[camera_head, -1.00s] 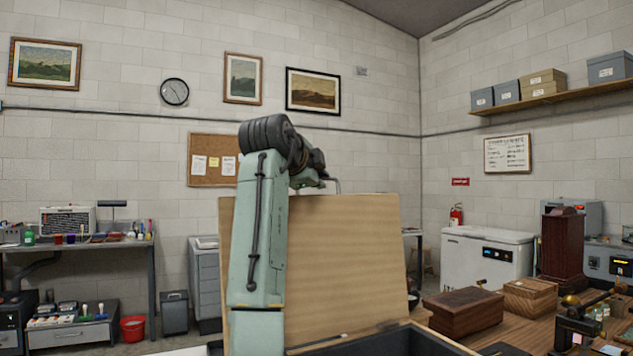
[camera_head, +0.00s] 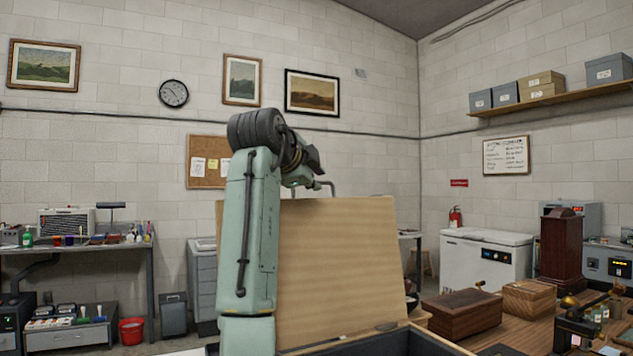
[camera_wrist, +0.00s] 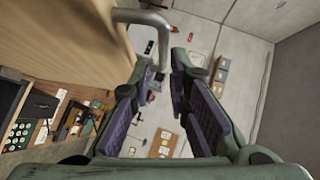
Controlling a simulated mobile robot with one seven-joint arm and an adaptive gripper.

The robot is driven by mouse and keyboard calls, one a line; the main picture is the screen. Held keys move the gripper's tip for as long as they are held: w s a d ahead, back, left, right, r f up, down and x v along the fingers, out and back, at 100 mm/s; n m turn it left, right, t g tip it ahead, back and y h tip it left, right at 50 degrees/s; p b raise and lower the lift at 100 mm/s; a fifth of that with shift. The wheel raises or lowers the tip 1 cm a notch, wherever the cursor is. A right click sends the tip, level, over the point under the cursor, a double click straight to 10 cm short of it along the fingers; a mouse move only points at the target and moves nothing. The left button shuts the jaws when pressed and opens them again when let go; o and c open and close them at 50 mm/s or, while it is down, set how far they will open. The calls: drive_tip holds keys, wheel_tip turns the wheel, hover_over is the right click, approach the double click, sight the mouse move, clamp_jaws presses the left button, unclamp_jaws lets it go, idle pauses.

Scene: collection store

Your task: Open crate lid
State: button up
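The crate lid (camera_head: 340,265) is a pale wooden panel standing raised, close to upright, at the back of the dark-lined crate (camera_head: 425,341). A bent grey metal handle (camera_head: 326,185) shows above the lid's top edge. In the wrist view the lid (camera_wrist: 75,40) fills the upper left, and the handle (camera_wrist: 145,22) curves down towards the fingertips. My gripper (camera_wrist: 163,68) is open, its two fingers apart with the room visible between them. The handle's end is near the left fingertip; contact is unclear. In the head view my gripper (camera_head: 308,176) is small above the lid.
A wooden table (camera_head: 520,310) at the right holds a dark wooden box (camera_head: 461,313), a lighter box (camera_head: 530,297) and a tall dark case (camera_head: 562,249). A white chest (camera_head: 486,262) stands behind.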

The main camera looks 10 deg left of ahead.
drive_tip(key=v, duration=0.9)
drive_tip(key=shift+s, duration=0.25)
drive_tip(key=shift+r, duration=0.1)
